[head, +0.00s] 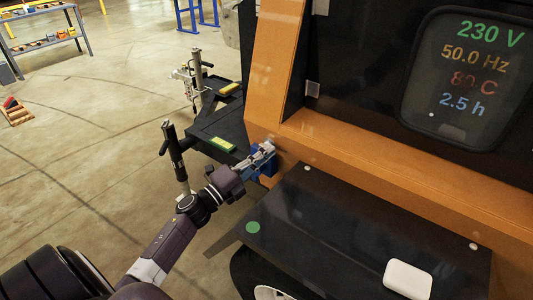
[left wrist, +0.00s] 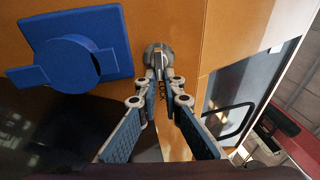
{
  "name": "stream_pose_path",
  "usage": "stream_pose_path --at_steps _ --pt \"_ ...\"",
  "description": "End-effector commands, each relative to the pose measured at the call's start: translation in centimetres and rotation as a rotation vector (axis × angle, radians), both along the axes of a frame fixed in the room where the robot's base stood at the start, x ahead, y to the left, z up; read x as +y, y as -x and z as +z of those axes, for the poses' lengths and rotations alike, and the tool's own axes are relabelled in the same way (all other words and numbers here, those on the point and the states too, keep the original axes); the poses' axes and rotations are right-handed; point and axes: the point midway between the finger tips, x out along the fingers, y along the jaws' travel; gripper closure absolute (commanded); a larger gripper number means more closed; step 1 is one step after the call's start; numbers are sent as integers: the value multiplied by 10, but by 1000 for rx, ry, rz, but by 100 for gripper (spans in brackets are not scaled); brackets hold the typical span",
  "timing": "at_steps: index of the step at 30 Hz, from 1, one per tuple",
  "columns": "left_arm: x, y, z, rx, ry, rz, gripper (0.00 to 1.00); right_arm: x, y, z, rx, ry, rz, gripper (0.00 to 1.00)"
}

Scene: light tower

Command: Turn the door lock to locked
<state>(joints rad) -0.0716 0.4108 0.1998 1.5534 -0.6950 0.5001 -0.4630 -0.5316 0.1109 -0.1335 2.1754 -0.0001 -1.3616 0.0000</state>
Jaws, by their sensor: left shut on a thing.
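The door lock (left wrist: 157,52) is a round silver fitting on the orange panel, at the top middle of the left wrist view. A narrow part of it reaches down between my fingertips. My left gripper (left wrist: 163,88) is shut on this part, with its two fingers on either side. In the head view my left gripper (head: 267,150) is at the lower corner of the orange frame, and it hides the lock there. My right gripper is not in view.
A blue plate with a round knob (left wrist: 75,62) sits just left of the lock; its blue edge shows in the head view (head: 265,168). A dark shelf (head: 350,235) carries a white box (head: 408,279). A display (head: 470,80) is at upper right. Open floor lies left.

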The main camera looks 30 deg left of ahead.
Motion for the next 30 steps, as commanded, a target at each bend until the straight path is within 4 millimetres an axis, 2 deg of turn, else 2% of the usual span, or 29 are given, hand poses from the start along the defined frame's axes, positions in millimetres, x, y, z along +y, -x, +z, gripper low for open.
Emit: stream_pose_path --at_steps 1,11,12,16,25,30 --pt "7 0 -4 8 -4 16 100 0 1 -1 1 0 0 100" --pt "7 0 -3 7 -5 17 100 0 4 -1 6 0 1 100" --pt "8 0 -3 7 -5 17 89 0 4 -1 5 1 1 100" --pt "7 0 -2 6 -3 16 75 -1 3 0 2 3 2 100" --pt "4 2 -1 2 -3 9 75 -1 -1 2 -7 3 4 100" --pt "8 20 -6 4 -4 8 75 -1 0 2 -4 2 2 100"
